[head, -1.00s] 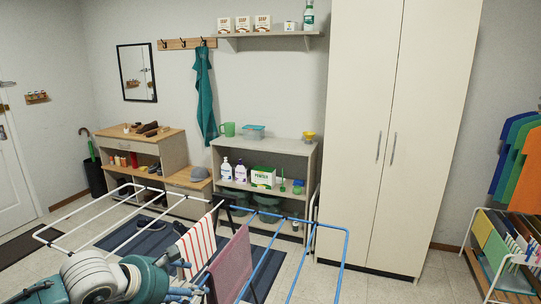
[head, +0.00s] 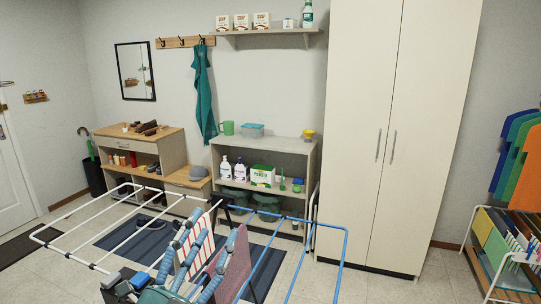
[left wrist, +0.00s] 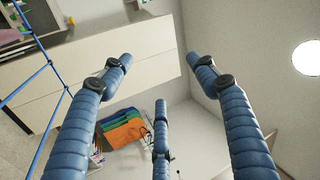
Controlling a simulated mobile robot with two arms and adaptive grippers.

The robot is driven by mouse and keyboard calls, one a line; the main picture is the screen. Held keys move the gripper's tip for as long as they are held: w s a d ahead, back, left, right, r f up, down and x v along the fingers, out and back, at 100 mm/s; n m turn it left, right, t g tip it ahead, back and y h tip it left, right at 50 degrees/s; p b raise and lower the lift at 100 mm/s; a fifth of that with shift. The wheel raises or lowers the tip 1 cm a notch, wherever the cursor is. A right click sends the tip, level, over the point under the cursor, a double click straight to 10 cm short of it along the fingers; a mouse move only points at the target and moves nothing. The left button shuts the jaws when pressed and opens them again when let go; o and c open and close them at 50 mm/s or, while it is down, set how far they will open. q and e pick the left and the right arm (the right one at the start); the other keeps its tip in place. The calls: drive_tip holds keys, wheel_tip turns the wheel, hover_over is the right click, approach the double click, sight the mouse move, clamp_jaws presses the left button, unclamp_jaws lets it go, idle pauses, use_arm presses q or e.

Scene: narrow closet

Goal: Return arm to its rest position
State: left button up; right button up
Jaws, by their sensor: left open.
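My left gripper (head: 199,236) is at the bottom of the head view, in front of the drying rack (head: 344,262). Its blue ribbed fingers point up and are spread apart. In the left wrist view the open left gripper (left wrist: 158,62) has nothing between its fingers. It partly hides a red-and-white striped cloth and a pink cloth (head: 236,268) hanging on the rack. My right gripper is not in view.
A tall cream wardrobe (head: 375,130) stands behind the rack. A shelf unit (head: 265,146) with bottles and a powder box (head: 262,175) is to its left. Coloured shirts (head: 520,160) hang at the right above a small rack. Floor (head: 400,290) is clear at lower right.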

use_arm(q)
drive_tip(key=s+a+f+n+g+y, duration=0.2)
drive_tip(key=a+f+n+g+y, duration=0.35)
drive_tip(key=f, duration=0.55)
drive_tip(key=s+a+f+n+g+y, duration=0.25)
drive_tip(key=a+f+n+y, duration=0.25)
drive_tip(key=a+f+n, duration=0.45)
drive_tip(key=s+d+f+g+h, duration=0.1)
drive_tip(key=s+d+f+g, duration=0.15)
drive_tip(key=s+f, duration=0.5)
drive_tip(key=s+d+f+n+g+h, duration=0.1)
drive_tip(key=s+d+f+g, duration=0.1)
drive_tip(key=s+f+g, duration=0.35)
drive_tip(key=s+d+f+g+h, duration=0.1)
drive_tip(key=s+d+f+g, duration=0.1)
drive_tip(key=s+f, duration=0.65)
wheel_tip(320, 180, down, 25)
drive_tip(key=s+g+b, duration=0.1)
drive_tip(key=s+b, duration=0.1)
drive_tip(key=b, duration=0.1)
drive_tip(key=s+a+f+g+b, duration=0.1)
drive_tip(key=s+a+f+b, duration=0.1)
drive_tip(key=s+f, duration=1.6)
wheel_tip(320, 180, down, 2)
drive_tip(key=shift+a+f, duration=0.1)
drive_tip(key=shift+a, duration=0.5)
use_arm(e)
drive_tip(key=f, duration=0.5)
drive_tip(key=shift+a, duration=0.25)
